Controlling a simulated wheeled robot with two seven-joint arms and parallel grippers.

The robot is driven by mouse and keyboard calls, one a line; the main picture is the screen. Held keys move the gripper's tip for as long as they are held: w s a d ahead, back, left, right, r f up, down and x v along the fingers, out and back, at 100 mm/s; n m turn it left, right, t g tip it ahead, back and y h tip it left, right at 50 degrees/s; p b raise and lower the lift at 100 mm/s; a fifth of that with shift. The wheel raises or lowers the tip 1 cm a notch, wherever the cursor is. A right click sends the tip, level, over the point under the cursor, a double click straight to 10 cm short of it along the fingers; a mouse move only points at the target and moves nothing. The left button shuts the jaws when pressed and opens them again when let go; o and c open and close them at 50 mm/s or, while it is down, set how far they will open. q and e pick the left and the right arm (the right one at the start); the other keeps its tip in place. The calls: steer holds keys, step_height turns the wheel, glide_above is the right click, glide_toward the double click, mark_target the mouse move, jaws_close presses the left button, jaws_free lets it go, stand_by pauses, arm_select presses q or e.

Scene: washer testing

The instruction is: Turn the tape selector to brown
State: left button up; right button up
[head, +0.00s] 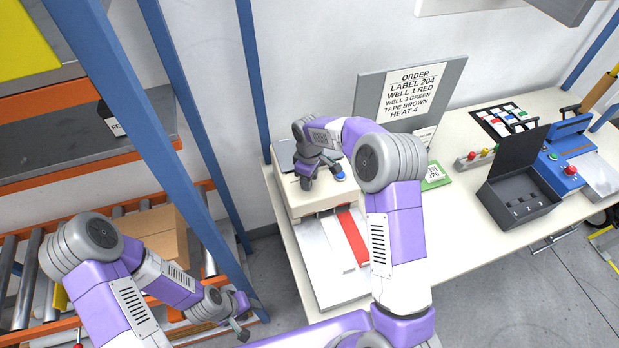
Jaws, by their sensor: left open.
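A cream machine (290,207) stands at the left end of the table, with a blue round button (340,174) on its top. A white sheet or flap with a red strip (352,236) is at its front. My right gripper (306,183) points down at the machine's top, left of the blue button. Its fingers cover the spot beneath, so no selector knob or its setting can be made out, and I cannot tell whether the fingers grip anything. My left gripper (242,328) is open and empty, low beside the table, away from the machine.
A grey board behind carries an order sheet (410,92) reading "TAPE BROWN". To the right are a green label card (435,176), small coloured buttons (472,156), a dark open box (517,208) and a blue device (562,172). A blue-post rack with a roller conveyor stands left.

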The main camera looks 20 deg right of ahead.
step_height(320, 180, up, 8)
steer(key=shift+f, duration=0.2)
stand_by(0.7)
